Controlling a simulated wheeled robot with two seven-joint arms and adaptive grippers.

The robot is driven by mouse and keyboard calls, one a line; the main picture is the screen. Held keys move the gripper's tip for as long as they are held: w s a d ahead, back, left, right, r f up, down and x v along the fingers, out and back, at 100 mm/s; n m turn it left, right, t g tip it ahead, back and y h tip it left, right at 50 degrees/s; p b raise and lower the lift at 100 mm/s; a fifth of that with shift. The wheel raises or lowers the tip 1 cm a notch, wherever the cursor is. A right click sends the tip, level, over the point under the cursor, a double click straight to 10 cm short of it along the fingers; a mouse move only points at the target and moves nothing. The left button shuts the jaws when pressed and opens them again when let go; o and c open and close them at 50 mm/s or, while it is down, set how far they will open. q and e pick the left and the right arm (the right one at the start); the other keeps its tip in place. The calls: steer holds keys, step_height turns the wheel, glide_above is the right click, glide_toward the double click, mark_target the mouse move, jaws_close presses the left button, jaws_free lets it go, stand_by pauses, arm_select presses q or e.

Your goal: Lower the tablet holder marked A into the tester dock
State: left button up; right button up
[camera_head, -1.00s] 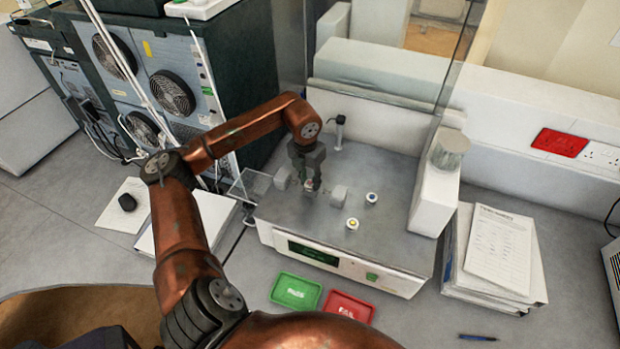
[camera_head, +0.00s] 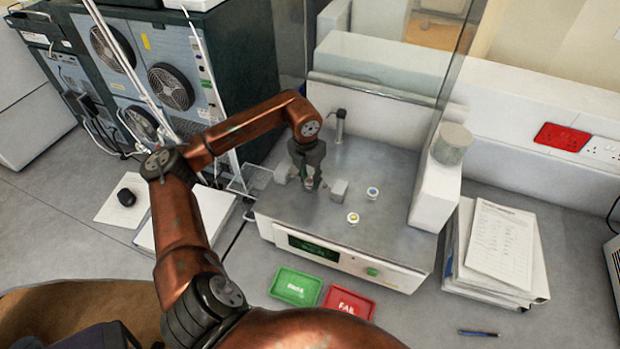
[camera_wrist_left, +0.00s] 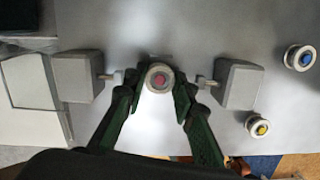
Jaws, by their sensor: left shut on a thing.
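My left gripper (camera_head: 309,184) reaches over the tester's grey top and points down. In the left wrist view its dark green fingers (camera_wrist_left: 158,92) are shut on a small round holder (camera_wrist_left: 159,80) with a metal rim and pinkish-red centre. No letter A can be read on it. The holder is between the two grey blocks of the tester dock, the left block (camera_wrist_left: 77,77) and the right block (camera_wrist_left: 238,84), each with a short pin facing inward. The pins look apart from the holder. Its height over the dock floor is hard to tell. My right gripper is out of view.
A holder with a blue centre (camera_head: 373,193) and one with a yellow centre (camera_head: 353,218) stand to the right on the tester top. A white column (camera_head: 436,190) rises at the right edge. A small post (camera_head: 340,125) stands behind. Green (camera_head: 297,287) and red (camera_head: 349,302) trays lie in front.

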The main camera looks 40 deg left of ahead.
arm_select(q)
steer(key=shift+f+b, duration=0.55)
steer(key=shift+b, duration=0.2)
stand_by(1.8)
steer(key=o, duration=1)
steer(key=r, duration=0.4)
steer(key=s+r, duration=0.1)
steer(key=r, duration=0.7)
steer(key=shift+s+d, duration=0.1)
steer(key=shift+s, duration=0.1)
steer(key=shift+f, duration=0.1)
